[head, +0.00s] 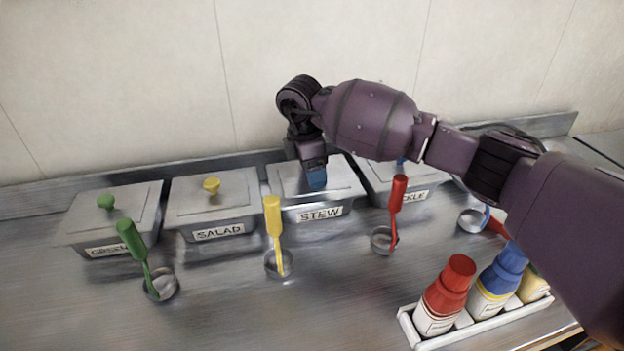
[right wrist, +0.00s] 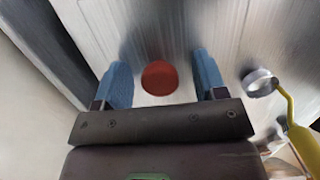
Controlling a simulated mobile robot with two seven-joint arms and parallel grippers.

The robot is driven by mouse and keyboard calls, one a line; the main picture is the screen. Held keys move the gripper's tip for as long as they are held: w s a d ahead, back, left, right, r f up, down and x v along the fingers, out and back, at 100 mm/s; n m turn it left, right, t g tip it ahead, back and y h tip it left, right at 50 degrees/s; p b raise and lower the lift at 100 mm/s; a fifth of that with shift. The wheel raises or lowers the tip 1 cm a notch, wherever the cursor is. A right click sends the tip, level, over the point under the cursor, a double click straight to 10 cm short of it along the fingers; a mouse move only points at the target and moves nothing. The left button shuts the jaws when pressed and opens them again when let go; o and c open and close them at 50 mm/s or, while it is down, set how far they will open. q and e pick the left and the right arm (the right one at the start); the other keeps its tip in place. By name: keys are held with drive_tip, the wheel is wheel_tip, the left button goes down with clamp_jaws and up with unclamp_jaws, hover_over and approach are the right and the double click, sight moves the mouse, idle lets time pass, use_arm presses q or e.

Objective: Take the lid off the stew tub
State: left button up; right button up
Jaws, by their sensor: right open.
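The stew tub (head: 330,210) is a grey metal tub with a white STEW label on its front, in the row at the back of the counter. Its flat grey lid (head: 343,187) is on it. My right gripper (head: 316,180) is over the lid, pointing down, and hides the knob in the head view. In the right wrist view a round red knob (right wrist: 159,77) sits between the two blue fingers of the open gripper (right wrist: 160,85), with a gap on each side. My left gripper is not in view.
Lidded tubs stand close on both sides: the salad tub (head: 212,222) with a yellow knob, and the pickle tub (head: 425,190). Ladles stand in front, including a yellow one (head: 273,220) and a red one (head: 397,200). A white bottle rack (head: 409,325) is at front right.

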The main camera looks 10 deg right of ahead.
drive_tip(key=c, duration=1.1)
